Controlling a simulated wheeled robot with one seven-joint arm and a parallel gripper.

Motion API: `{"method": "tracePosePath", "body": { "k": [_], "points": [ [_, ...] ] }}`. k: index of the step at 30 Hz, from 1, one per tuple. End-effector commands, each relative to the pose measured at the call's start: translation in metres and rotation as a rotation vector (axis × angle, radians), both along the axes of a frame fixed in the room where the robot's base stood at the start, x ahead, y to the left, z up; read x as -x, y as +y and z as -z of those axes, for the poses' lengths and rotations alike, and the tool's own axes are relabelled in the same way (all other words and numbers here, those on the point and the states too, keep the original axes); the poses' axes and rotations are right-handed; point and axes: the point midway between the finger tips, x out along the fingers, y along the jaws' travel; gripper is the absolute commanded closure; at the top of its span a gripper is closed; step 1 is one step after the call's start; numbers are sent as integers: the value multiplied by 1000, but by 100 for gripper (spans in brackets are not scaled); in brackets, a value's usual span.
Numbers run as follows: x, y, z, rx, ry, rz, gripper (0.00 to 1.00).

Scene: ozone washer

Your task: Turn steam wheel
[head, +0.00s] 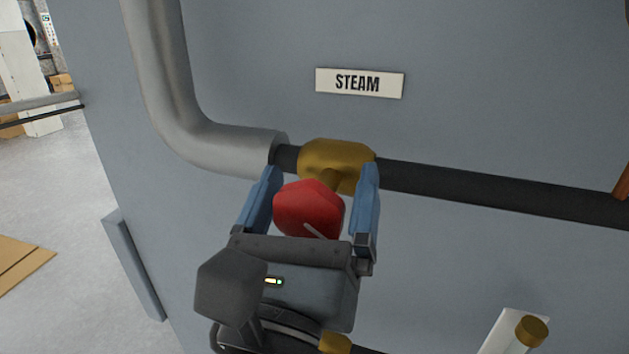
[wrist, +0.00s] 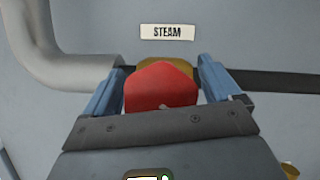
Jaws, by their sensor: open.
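The red steam wheel (head: 308,207) sits in front of a brass valve body (head: 338,160) on a dark pipe, below the white STEAM label (head: 359,83). My gripper (head: 318,185) is open, with one blue finger on each side of the wheel. The wrist view also shows the wheel (wrist: 160,88) between the two fingers (wrist: 158,75), with the STEAM label (wrist: 167,32) above. I cannot tell whether either finger touches the wheel. The back of the valve is partly hidden by the wheel.
A thick grey pipe (head: 170,110) bends in from the upper left and meets the dark pipe (head: 480,190), which runs right along the blue-grey wall. A brass knob (head: 532,330) on a white plate is at the lower right. Open floor (head: 60,190) lies to the left.

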Motion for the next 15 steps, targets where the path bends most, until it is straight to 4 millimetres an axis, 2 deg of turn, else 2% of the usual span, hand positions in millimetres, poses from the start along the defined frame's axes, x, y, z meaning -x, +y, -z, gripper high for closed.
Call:
{"method": "tracePosePath", "body": {
  "k": [8,15],
  "points": [
    [-2,-1,0,0,1,-1,9],
    [-2,-1,0,-1,1,-1,30]
  ]
}}
